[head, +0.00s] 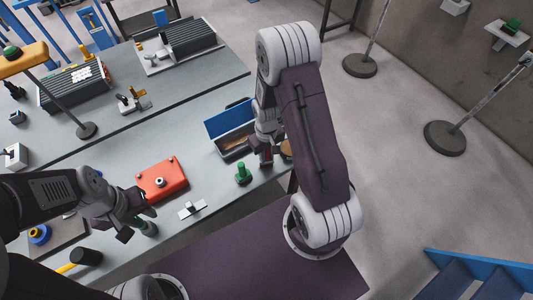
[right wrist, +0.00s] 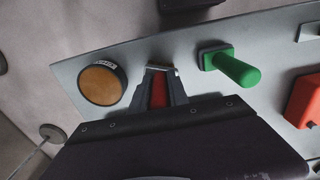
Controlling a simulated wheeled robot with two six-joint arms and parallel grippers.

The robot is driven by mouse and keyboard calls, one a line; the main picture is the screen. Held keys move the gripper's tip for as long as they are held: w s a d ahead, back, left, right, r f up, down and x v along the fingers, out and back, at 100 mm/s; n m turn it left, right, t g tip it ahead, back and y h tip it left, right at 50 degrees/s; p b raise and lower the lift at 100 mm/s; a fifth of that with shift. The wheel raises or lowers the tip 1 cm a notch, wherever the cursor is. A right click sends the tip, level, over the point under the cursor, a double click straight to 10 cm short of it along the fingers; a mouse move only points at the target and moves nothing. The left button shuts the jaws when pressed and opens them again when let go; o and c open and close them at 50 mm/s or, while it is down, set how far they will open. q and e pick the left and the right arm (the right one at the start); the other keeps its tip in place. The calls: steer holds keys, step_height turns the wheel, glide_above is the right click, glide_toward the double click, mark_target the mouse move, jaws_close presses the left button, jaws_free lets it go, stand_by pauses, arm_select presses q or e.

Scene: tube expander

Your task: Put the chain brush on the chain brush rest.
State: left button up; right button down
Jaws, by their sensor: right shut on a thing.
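My right gripper (right wrist: 160,80) is shut on a narrow red piece (right wrist: 158,93) with a grey metal bar across its far end, which I take to be the chain brush. Its fingers and palm hide most of it. In the head view this gripper (head: 267,158) is low at the worktop's right edge, in front of the open blue box. I cannot tell for sure which thing is the chain brush rest; a small pale block with a dark middle (head: 192,208) lies near the front edge. My left gripper (head: 138,215) looks open and empty, above the bench's front left.
A green-handled tool (head: 243,174) stands beside the right gripper. A round orange-topped tin (right wrist: 103,83) is on its other side. A red case (head: 162,180), the open blue box (head: 230,122) and a black-headed mallet (head: 85,257) lie around. The mid-bench has free room.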

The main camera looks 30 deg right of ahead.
steer(key=shift+s, duration=0.1)
steer(key=shift+f, duration=0.15)
steer(key=c, duration=1.3)
jaws_free()
steer(key=shift+o, duration=0.2)
